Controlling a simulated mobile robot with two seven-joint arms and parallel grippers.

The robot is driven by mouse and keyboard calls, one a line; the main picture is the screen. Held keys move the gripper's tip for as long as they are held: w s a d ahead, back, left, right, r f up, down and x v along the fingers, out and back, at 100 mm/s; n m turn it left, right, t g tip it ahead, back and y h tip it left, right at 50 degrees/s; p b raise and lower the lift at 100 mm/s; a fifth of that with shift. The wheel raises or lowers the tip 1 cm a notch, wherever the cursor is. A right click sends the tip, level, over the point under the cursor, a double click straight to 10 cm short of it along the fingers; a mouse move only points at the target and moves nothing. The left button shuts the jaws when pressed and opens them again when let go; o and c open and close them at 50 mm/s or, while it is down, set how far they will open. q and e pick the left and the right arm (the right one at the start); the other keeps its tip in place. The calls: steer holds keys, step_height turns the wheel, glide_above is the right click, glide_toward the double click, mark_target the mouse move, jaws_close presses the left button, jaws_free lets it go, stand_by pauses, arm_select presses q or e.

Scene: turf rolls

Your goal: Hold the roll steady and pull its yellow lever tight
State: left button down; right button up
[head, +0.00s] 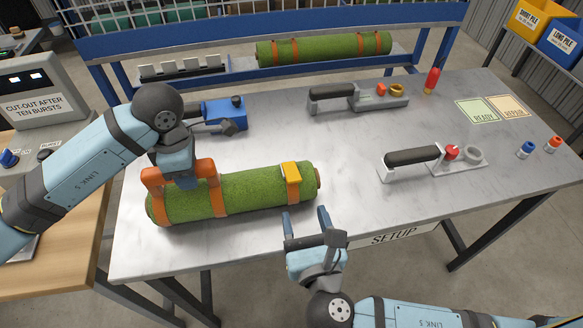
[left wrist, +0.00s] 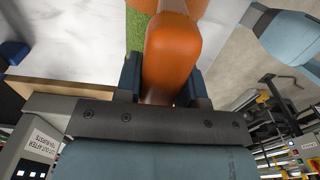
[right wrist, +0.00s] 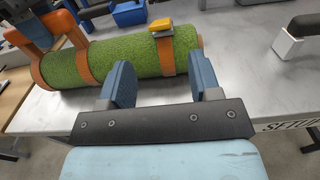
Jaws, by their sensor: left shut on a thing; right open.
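A green turf roll (head: 250,187) with orange straps lies on the grey table. It also shows in the right wrist view (right wrist: 125,58). An orange handle (head: 152,175) stands up at its left end. My left gripper (head: 180,178) is shut on the orange handle, which fills the left wrist view (left wrist: 172,55). The yellow lever (head: 291,171) sits on top of the strap near the roll's right end; it also shows in the right wrist view (right wrist: 161,26). My right gripper (head: 306,220) is open and empty, in front of the roll's right end and apart from the lever.
A blue tool (head: 222,112) lies behind the roll. Two black-handled tools (head: 411,157) lie to the right and behind. Another turf roll (head: 325,48) rests on the back rack. Ready and repair cards (head: 476,111) lie at right.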

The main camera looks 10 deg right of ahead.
mark_target(291, 170)
steer(key=w, duration=1.1)
steer(key=shift+w, duration=0.4)
jaws_close()
steer(key=shift+w+r+g, duration=0.1)
steer(key=shift+r+g, duration=0.1)
steer(key=shift+g, duration=0.4)
jaws_free()
